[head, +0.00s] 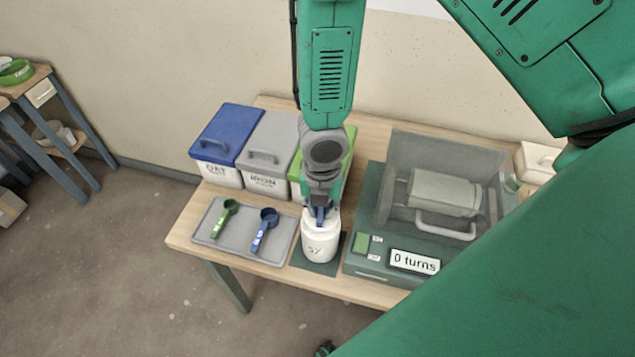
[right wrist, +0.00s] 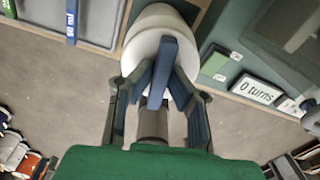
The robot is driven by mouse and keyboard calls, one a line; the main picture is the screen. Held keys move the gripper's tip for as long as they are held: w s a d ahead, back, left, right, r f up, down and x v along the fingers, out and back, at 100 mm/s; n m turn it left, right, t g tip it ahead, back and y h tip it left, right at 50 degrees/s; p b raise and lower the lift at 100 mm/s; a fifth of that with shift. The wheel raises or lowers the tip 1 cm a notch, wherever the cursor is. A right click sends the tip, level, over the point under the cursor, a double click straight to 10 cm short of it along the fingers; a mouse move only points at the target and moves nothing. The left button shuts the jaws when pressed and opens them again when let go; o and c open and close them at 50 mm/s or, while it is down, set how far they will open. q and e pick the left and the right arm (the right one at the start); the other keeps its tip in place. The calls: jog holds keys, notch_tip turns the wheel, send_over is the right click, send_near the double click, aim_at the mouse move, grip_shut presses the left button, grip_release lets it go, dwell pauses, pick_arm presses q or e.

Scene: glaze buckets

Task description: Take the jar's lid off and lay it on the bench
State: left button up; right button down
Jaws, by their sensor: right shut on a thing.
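The white jar (head: 320,248) stands upright on a dark green mat at the bench's front edge, with dark marks on its front. My right gripper (head: 321,208) is directly above it, pointing down. In the right wrist view the gripper (right wrist: 160,88) has its fingers on both sides of a blue bar-shaped handle (right wrist: 164,62) on the white lid (right wrist: 137,52). It is shut on this handle. The lid is over the jar's mouth; whether any gap lies between them I cannot tell. My left gripper does not show.
On the bench (head: 185,240), a grey tray (head: 238,243) with green and blue scoops lies left of the jar. Several lidded bins, blue (head: 222,130), grey and green, stand behind. A green machine (head: 365,262) reading "0 turns" stands close on the right.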

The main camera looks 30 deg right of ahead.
aim_at(322, 209)
jog(key=shift+r, duration=2.6)
